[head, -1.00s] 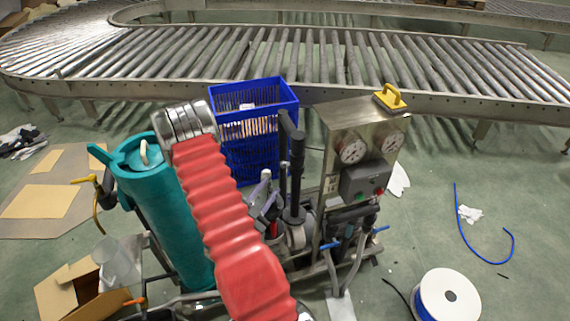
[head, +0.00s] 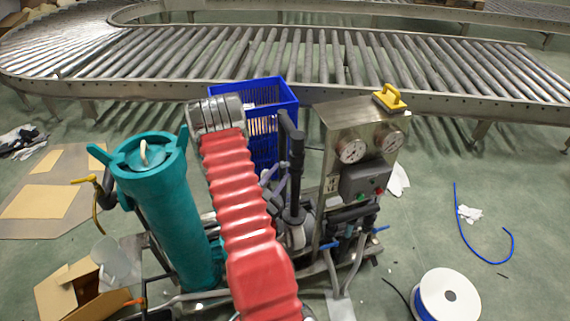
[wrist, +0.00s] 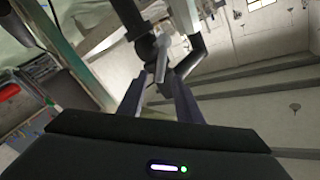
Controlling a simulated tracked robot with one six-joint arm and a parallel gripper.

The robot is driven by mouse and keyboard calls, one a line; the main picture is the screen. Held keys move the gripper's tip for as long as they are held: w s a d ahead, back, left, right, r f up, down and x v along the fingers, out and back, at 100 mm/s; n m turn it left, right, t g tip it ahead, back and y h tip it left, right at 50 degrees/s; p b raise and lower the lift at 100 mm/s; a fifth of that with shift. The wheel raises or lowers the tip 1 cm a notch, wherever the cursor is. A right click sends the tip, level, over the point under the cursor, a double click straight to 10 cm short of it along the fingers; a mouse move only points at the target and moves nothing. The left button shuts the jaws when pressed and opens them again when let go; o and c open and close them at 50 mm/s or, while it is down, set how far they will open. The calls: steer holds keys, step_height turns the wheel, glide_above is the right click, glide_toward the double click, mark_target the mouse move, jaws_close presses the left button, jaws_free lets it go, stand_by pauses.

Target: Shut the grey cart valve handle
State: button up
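The grey valve handle (wrist: 162,60) shows as a thin, light grey lever beside a dark pipe in the wrist view. My gripper (wrist: 160,84) has its two grey-purple fingers apart, with the lever beyond and between their tips. I cannot tell whether either finger touches it. In the head view my gripper (head: 271,184) is partly hidden by my red-sleeved arm, near the black upright pipe (head: 296,165) of the cart. The handle cannot be told apart there.
A teal tank (head: 175,215) stands left of my arm, and a steel gauge panel (head: 335,125) stands right. A blue crate (head: 285,92) is behind. Other levers include a yellow one (head: 82,180) and an orange one (head: 133,301). A roller conveyor (head: 330,55) crosses the back.

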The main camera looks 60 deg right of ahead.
mark_target(286, 165)
steer(key=shift+s+d, duration=0.15)
steer(key=shift+d, duration=2.95)
steer(key=shift+c, duration=0.4)
jaws_close()
